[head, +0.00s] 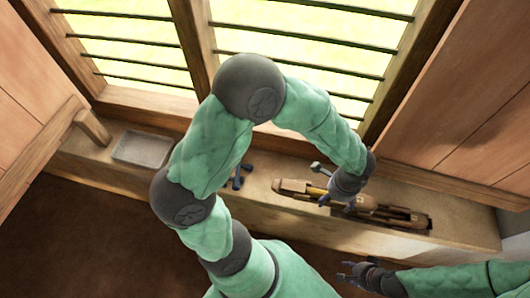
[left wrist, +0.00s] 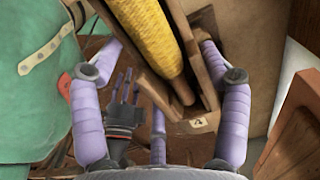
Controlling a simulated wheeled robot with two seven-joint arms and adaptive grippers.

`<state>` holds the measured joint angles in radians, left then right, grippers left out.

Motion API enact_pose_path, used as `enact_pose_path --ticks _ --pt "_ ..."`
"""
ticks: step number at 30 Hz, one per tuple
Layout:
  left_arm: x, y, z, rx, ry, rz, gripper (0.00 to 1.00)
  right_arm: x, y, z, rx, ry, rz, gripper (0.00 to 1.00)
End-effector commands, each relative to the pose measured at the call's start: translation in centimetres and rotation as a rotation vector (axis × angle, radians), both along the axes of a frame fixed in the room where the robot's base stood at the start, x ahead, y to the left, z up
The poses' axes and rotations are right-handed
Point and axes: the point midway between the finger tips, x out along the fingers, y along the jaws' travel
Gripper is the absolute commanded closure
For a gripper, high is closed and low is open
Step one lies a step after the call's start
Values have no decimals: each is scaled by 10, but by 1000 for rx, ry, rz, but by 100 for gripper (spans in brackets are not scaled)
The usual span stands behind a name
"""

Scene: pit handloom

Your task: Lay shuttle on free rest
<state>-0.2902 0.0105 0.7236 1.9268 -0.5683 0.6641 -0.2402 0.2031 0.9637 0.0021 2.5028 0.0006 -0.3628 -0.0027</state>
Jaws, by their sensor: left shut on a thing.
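The wooden shuttle (head: 291,186), with yellow yarn (left wrist: 146,32) in its middle, lies lengthwise along the ledge. My left gripper (head: 322,185) is shut on it, with one purple finger on each side of it in the left wrist view. A wooden rest (left wrist: 203,88) with a tag marked 4 (left wrist: 197,122) is close beside and beneath the shuttle in that view. I cannot tell whether the shuttle touches it. My right gripper (head: 345,272) is open and empty, in front of the ledge; it also shows in the left wrist view (left wrist: 122,95).
The ledge (head: 465,228) runs below barred windows. A grey tray (head: 143,150) sits at its left end, and small blue pieces (head: 238,180) stand behind my left arm. More brown wooden parts (head: 400,215) lie right of my left gripper. A wooden beam (head: 40,150) juts in at left.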

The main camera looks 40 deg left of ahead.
Motion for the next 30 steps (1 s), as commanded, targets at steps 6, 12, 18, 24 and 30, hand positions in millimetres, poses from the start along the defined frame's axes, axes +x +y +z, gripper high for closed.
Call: enact_pose_path --ticks 6,12,18,24,30 --pt "1 4 -2 0 0 -16 68 -1 0 -1 0 2 1 60" --pt "19 32 -19 -1 1 -8 68 -1 0 -11 0 1 1 60" --pt "42 68 -38 0 1 -8 68 -1 0 -21 0 1 0 60" --pt "58 94 -69 1 3 -11 68 -1 0 -34 0 1 1 60" --pt "69 109 -88 0 0 -12 68 -1 0 -41 0 1 1 60"
